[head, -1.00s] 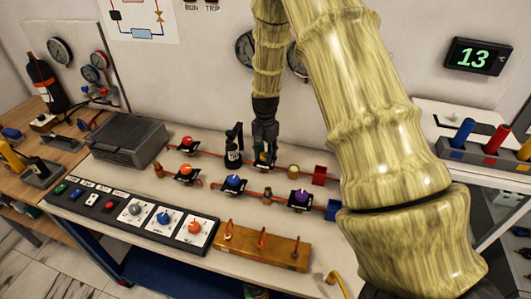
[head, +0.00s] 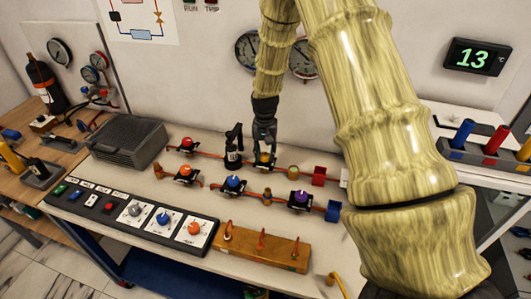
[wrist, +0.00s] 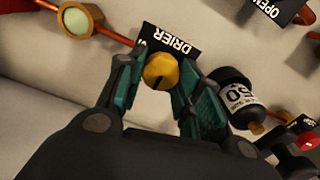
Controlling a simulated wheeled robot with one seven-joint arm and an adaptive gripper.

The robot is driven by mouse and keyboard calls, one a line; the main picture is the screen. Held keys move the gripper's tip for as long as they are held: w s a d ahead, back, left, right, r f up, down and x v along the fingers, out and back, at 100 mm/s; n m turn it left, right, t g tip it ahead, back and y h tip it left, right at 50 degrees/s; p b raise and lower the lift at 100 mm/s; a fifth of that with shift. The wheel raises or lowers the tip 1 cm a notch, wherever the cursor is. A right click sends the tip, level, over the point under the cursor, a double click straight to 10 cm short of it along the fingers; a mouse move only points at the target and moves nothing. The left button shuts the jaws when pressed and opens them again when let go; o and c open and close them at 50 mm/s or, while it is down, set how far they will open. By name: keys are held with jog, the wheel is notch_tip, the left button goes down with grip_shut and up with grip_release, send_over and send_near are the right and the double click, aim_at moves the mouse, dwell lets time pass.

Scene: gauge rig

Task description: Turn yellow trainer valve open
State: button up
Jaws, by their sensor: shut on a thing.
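The yellow valve knob (wrist: 162,71) sits in front of a black plate marked DRIER (wrist: 172,42) in the wrist view. A dark line runs across the knob's face. My gripper (wrist: 160,85) has its teal-padded fingers on both sides of the knob, shut on it. In the head view my gripper (head: 264,143) reaches down from above onto the yellow valve (head: 263,160), and its fingers partly hide the knob.
A black bottle (head: 233,148) stands close to the left of my gripper; it also shows in the wrist view (wrist: 236,97). Red (head: 187,143), orange (head: 185,174), blue (head: 233,182) and purple (head: 300,197) valves sit nearby on copper pipes. A red block (head: 319,175) stands to the right.

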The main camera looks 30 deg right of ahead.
aim_at(265, 155)
jog(key=o, duration=1)
jog(key=shift+o, duration=0.2)
notch_tip(265, 155, up, 12)
dwell(0.5)
